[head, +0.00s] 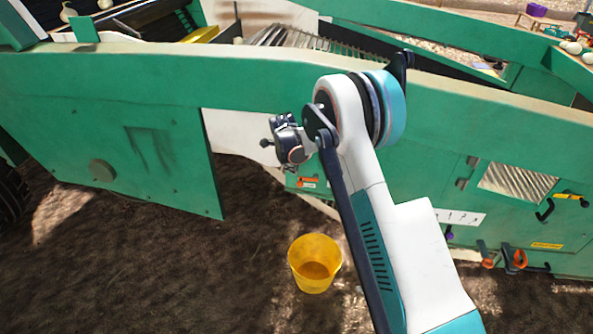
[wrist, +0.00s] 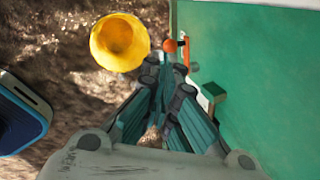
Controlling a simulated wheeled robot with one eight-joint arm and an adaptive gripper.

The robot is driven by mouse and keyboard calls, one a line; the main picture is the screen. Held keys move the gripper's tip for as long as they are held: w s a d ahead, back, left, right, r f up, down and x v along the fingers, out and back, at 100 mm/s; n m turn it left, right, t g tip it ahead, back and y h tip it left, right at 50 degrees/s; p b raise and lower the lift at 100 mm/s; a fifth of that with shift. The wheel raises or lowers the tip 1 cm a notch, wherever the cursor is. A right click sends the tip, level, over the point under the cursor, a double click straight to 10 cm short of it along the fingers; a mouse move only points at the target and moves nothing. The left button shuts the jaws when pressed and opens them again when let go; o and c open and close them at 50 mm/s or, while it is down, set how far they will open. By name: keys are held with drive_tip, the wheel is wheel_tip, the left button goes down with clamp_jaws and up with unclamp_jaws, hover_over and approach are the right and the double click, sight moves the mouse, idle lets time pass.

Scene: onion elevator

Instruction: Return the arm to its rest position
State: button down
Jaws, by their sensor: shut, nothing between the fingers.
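My arm rises through the right middle of the head view, bent at its upper joint, in front of the green machine (head: 110,130). In the wrist view my gripper (wrist: 163,68) is shut, with its fingers together and nothing between them. Its fingertips show between the yellow bucket and the green machine wall (wrist: 260,80).
A yellow bucket (head: 315,262) stands upright on the bare soil before the machine; it also shows in the wrist view (wrist: 119,42). Orange-handled parts (head: 515,260) stick out from the machine's lower right. The soil at the lower left is clear.

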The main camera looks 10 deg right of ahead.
drive_tip(key=shift+s+a+r, duration=0.1)
drive_tip(key=shift+a+r, duration=0.15)
drive_tip(key=shift+r, duration=0.1)
drive_tip(key=s+d+r+n+t, duration=0.1)
drive_tip(key=s+d+r+n, duration=0.2)
drive_tip(key=s+r+n, duration=0.55)
drive_tip(key=s+d+r+n+t, duration=0.1)
drive_tip(key=s+d+r+n, duration=0.2)
drive_tip(key=s+r, duration=1.05)
drive_tip(key=s+d+r+n+y, duration=0.1)
drive_tip(key=s+d+r+n, duration=0.1)
drive_tip(key=s+r+n, duration=0.65)
drive_tip(key=s+f+n+t, duration=0.1)
drive_tip(key=s+n, duration=0.1)
drive_tip(key=s, duration=0.6)
drive_tip(key=s+d+f+n, duration=0.1)
drive_tip(key=s+n, duration=0.2)
drive_tip(key=s, duration=0.5)
drive_tip(key=shift+s+d+f+n+t, duration=0.2)
drive_tip(key=shift+f+n+t, duration=0.1)
drive_tip(key=shift+f+t, duration=0.1)
